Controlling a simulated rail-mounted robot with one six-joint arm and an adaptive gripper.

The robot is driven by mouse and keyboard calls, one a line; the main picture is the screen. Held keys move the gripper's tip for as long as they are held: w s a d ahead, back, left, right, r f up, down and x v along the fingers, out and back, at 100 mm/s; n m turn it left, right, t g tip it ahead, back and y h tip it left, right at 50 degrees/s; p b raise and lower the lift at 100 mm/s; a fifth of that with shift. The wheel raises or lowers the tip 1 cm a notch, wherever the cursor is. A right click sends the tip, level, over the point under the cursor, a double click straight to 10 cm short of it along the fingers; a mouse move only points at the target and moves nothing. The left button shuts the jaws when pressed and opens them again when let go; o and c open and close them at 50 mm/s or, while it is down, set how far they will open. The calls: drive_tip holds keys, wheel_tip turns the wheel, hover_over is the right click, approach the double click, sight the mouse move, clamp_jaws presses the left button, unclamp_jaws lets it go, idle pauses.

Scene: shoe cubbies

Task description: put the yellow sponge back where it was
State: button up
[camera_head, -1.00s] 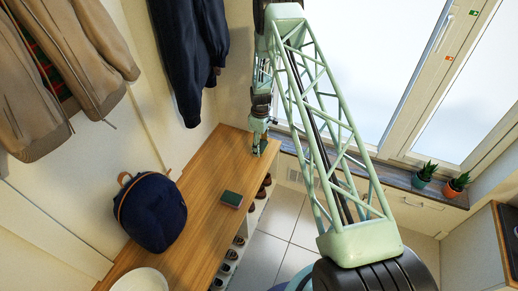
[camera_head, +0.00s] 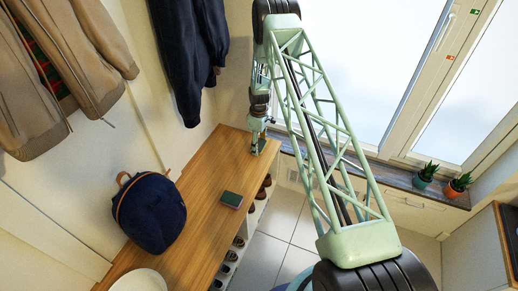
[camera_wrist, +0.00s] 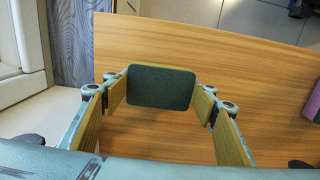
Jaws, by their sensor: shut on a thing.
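My gripper (camera_wrist: 161,93) is shut on a flat rounded block, the sponge (camera_wrist: 160,86), in the wrist view. Its dark green pad faces the camera, a thin yellowish edge shows, and its lower body is mostly hidden. In the head view my gripper (camera_head: 258,148) is at the far end of the wooden bench (camera_head: 205,205), low over the wood. I cannot tell whether the sponge touches the bench. A second sponge-like block (camera_head: 231,199), green on top with a reddish side, lies nearer on the bench; its pinkish-purple side shows at the wrist view's right edge (camera_wrist: 304,140).
A navy backpack (camera_head: 150,212) and a white round item (camera_head: 138,281) are on the near bench. Shoes (camera_head: 230,256) stand in the cubbies below. Jackets (camera_head: 187,60) hang above. Potted plants (camera_head: 427,173) stand on the window sill. Bare wood lies around my gripper.

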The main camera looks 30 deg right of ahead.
drive_tip(key=shift+f, duration=0.75)
drive_tip(key=shift+f+b, duration=0.15)
drive_tip(key=shift+b, duration=0.15)
drive_tip(key=o, duration=1)
drive_tip(key=shift+r, duration=0.2)
drive_tip(key=shift+r+p, duration=1.4)
drive_tip(key=shift+r, duration=4.6)
